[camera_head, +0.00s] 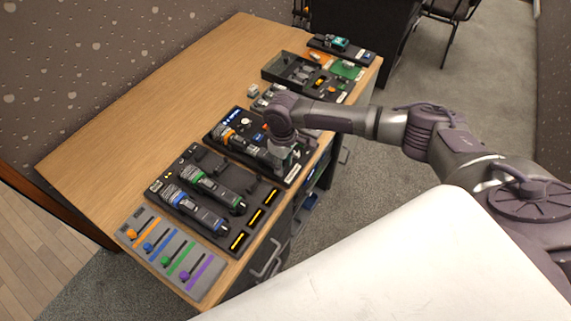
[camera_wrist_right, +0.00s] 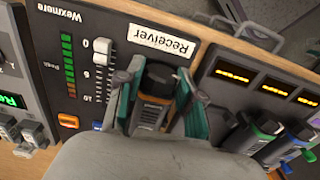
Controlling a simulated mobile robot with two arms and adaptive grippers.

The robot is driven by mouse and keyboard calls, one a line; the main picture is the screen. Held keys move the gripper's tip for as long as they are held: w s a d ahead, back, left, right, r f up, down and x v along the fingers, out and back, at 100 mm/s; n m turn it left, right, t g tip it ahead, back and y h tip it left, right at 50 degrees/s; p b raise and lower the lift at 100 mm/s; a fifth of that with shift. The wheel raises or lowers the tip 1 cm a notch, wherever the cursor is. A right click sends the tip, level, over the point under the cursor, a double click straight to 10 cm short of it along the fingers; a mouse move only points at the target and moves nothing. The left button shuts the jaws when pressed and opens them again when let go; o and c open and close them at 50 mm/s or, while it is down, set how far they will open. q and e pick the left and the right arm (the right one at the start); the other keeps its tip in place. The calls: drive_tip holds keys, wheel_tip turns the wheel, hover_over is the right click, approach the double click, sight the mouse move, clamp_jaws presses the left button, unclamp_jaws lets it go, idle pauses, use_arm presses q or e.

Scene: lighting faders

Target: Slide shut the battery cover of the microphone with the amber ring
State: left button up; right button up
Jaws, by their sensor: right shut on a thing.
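The microphone with the amber ring (camera_head: 231,136) lies on the black receiver panel in the head view, its right-hand end hidden by my right gripper (camera_head: 282,160). In the right wrist view the dark body with orange marks (camera_wrist_right: 151,112) lies between the two teal-padded fingers of my right gripper (camera_wrist_right: 157,88). The fingers are shut on this end of the microphone, one on each side. I cannot tell whether they hold the battery cover or the body, nor how far the cover is slid. My left gripper is not in view.
A dark tray (camera_head: 157,185) with green-ringed (camera_head: 215,188) and blue-ringed (camera_head: 195,210) microphones lies nearer. A coloured fader panel (camera_head: 168,250) is at the table's near end. A receiver fader (camera_wrist_right: 104,52) stands close beside the fingers. The table's left side (camera_head: 130,130) is clear.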

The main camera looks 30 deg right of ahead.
sight(269, 155)
drive_tip(key=shift+w+a+b, duration=0.45)
drive_tip(key=shift+w+a, duration=0.2)
drive_tip(key=shift+w, duration=0.35)
drive_tip(key=shift+w+a+b, duration=0.45)
drive_tip(key=shift+w+a, duration=0.15)
drive_tip(key=shift+w, duration=0.4)
drive_tip(key=o, duration=1.2)
drive_tip(key=shift+c, duration=0.2)
drive_tip(key=shift+r, duration=0.1)
drive_tip(key=shift+w+r, duration=0.1)
